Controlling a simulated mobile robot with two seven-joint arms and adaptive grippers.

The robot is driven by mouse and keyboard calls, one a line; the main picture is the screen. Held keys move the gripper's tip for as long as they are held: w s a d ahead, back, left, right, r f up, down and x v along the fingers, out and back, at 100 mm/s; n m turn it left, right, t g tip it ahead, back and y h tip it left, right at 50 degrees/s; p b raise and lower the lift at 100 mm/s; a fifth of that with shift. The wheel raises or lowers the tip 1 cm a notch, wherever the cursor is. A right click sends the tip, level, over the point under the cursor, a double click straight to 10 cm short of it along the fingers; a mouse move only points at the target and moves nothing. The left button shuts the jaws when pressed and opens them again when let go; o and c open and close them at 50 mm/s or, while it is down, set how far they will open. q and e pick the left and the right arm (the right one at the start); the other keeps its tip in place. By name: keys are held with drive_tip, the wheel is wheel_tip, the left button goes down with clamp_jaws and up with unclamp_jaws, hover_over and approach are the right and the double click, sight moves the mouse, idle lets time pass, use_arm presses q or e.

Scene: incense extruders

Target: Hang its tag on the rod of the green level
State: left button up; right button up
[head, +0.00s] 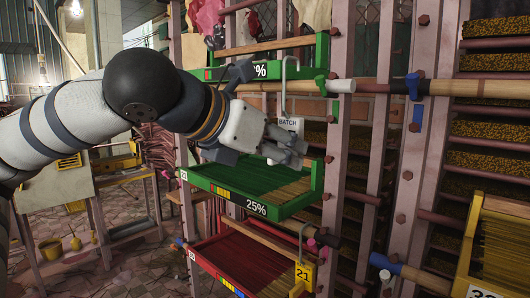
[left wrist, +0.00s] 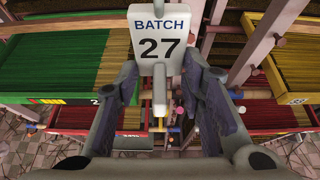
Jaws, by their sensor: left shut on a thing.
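A white tag (head: 289,125) with a grey wire hook on top is in my left gripper (head: 284,150). In the left wrist view the tag (left wrist: 158,40) reads "BATCH 27", upright beyond the fingers. The gripper is shut on its lower part. The green level (head: 250,208), marked 25%, is a tray of green sticks just below my gripper. A rod with a white end cap (head: 341,86) and a green clamp crosses above it. The tag's hook rises in front of this rod; I cannot tell whether it is around it. My right gripper is not in view.
A red tray (head: 225,262) lies below, with a pink-capped rod and a hanging yellow tag (head: 303,274) marked 21. Another green tray (head: 270,49) is above. A yellow tray (head: 470,240) is at right. Pink uprights (head: 335,150) flank the trays. Blue- and navy-collared rods are at right.

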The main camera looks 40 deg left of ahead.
use_arm(q)
drive_tip(key=x, duration=0.6)
drive_tip(key=shift+w, duration=0.4)
drive_tip(key=shift+d+r, duration=0.1)
drive_tip(key=o, duration=1.1)
drive_tip(key=shift+o, duration=0.8)
drive_tip(key=shift+o, duration=1.1)
drive_tip(key=shift+s, duration=0.1)
